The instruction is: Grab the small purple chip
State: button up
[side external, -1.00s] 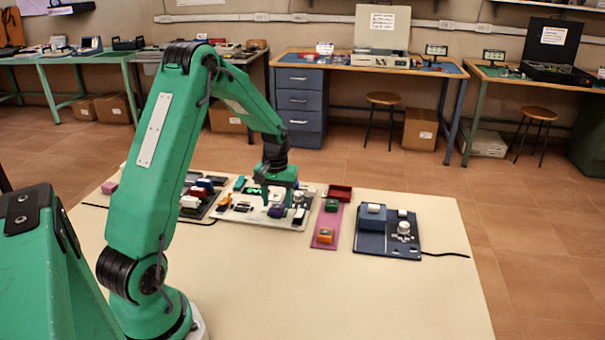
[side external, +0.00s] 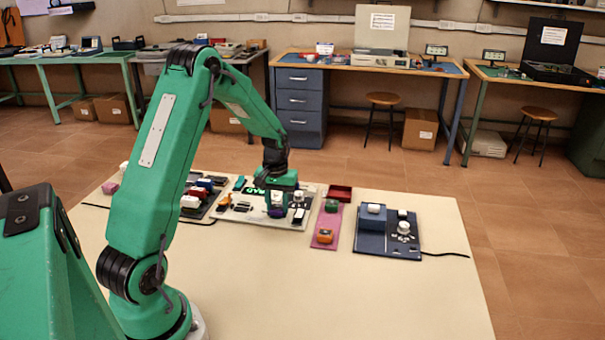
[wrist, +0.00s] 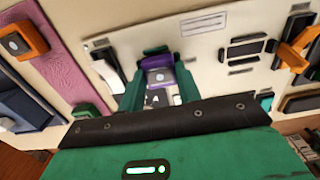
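The small purple chip (wrist: 157,60) has a pale top face and sits on the white panel (wrist: 125,40). In the wrist view it lies between the fingertips of my gripper (wrist: 160,78). A green finger stands close on each side of it. I cannot tell whether the fingers press on it or leave a narrow gap. In the side view my gripper (side external: 279,208) points down over the right part of the white panel (side external: 247,217). The fingers hide most of the chip there.
A pink strip (side external: 328,226) with an orange block (side external: 324,236) and a green block (side external: 332,205) lies right of the white panel. Farther right is a dark blue board (side external: 372,243). Several dark parts crowd the panel. The table's front (side external: 350,295) is clear.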

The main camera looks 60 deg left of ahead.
aim_at(277, 206)
jog(key=shift+r, duration=0.15)
jog(key=shift+r, duration=3.1)
